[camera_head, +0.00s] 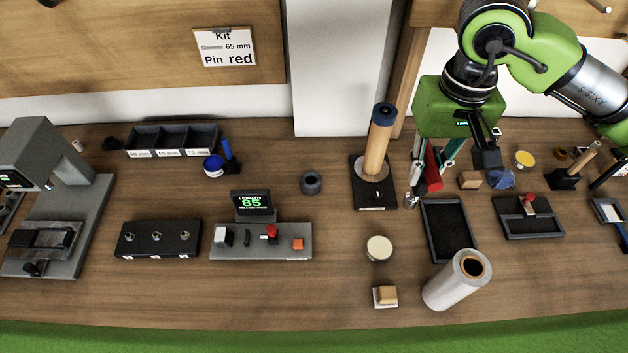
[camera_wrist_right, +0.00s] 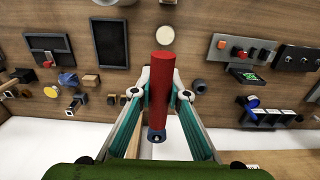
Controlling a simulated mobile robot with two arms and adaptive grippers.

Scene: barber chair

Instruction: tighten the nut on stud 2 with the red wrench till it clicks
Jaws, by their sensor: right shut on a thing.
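My right gripper (camera_head: 432,165) is shut on the red wrench (camera_head: 433,176), whose handle is a thick red cylinder. In the right wrist view the wrench (camera_wrist_right: 163,85) stands between the two fingers of the gripper (camera_wrist_right: 160,92), with a dark grey-blue end piece nearest the palm. The gripper is above the back of the bench, behind the black tray. The black stud block (camera_head: 130,240) lies far off at the front left, with several small metal studs in a row. Stud 2 seems to be the middle one (camera_head: 157,236); its nut is too small to make out. My left gripper is not in view.
A wooden post (camera_head: 378,145) on a black base stands left of the gripper. A display unit (camera_head: 252,202) and grey button panel (camera_head: 260,252) sit beside the stud block. A black tray (camera_head: 425,228) and a plastic roll (camera_head: 447,288) are in front.

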